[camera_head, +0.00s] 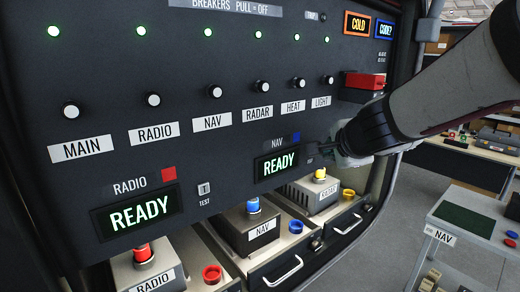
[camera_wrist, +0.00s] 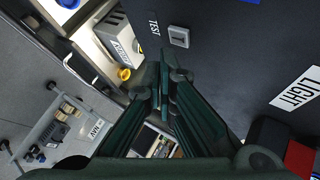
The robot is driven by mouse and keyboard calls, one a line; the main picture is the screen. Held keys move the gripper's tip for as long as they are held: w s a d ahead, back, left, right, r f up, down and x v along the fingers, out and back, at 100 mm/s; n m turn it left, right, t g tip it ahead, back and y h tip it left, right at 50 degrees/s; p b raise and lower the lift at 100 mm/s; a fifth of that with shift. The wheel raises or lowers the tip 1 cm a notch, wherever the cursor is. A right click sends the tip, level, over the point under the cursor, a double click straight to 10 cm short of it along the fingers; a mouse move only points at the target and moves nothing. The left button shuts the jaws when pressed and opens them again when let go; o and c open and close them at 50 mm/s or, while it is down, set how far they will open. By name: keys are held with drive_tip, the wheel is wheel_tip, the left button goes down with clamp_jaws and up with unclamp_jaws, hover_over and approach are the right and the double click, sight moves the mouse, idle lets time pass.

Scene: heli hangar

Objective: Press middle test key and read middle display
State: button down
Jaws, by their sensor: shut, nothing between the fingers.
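The middle display (camera_head: 277,164), under the label NAV and a blue square, reads READY in green. Its test key is not clear in the head view, where my gripper (camera_head: 337,150) is in front of that part of the panel. In the wrist view a small grey square test key (camera_wrist: 179,37) shows beside the word TEST. My gripper (camera_wrist: 165,80) is shut and empty, its fingertips below that key in the picture. I see a gap there; I cannot tell the depth. The left display (camera_head: 139,214), labelled RADIO, also reads READY, with its test key (camera_head: 204,188) beside it.
Several breaker knobs (camera_head: 214,91) with green lights line the panel above. A red switch guard (camera_head: 364,81) is near my arm. Below are the RADIO (camera_head: 147,268), NAV (camera_head: 250,228) and RADAR (camera_head: 313,191) boxes with coloured buttons. A cart (camera_head: 465,232) stands right.

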idle(0.8)
drive_tip(key=shift+w+a, duration=0.25)
drive_tip(key=shift+w, duration=0.05)
drive_tip(key=shift+w+a, duration=0.2)
drive_tip(key=shift+w, duration=0.15)
idle(0.7)
drive_tip(key=shift+s, duration=0.1)
drive_tip(key=shift+s+d, duration=0.45)
drive_tip(key=shift+s, duration=0.15)
idle(0.3)
drive_tip(key=s+d, duration=0.1)
drive_tip(key=s, duration=0.1)
drive_tip(key=s+d+b, duration=0.1)
drive_tip(key=s+d, duration=0.1)
idle(0.4)
